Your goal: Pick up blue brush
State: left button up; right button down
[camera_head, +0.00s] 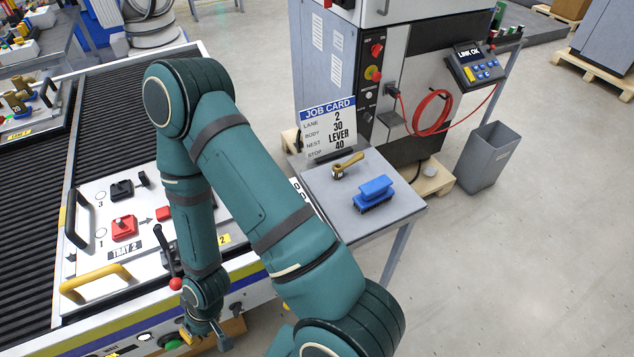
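The blue brush (374,192) lies on the small grey side table (393,211), its blue handle up and dark bristles down. My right arm crosses the middle of the view. My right gripper (208,338) hangs at the lower left, by the front edge of the conveyor, well away from the brush. Its fingers are small and partly hidden, so I cannot tell whether they are open or shut. No gripper touches the brush. My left gripper is not in view.
A brass-coloured tool (347,166) and a job card (328,127) stand near the brush. The fixture tray (92,215) is on the conveyor, partly behind my arm. A machine cabinet stands behind the table. A grey bin (490,157) and open floor are to the right.

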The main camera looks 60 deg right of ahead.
aim_at(375, 192)
jog(key=k+z, duration=0.25)
jog(key=k, duration=0.25)
jog(key=z, duration=1.6)
jog(key=i+j+z, duration=0.1)
jog(key=j+z, duration=0.15)
jog(key=z, duration=0.15)
jog(key=i+j+z, duration=0.1)
jog(key=j+z, duration=0.15)
jog(key=z, duration=0.15)
jog(key=j, duration=0.35)
jog(key=i+l, duration=0.1)
jog(key=l, duration=0.3)
jog(key=i+l+z, duration=0.15)
jog(key=l, duration=0.25)
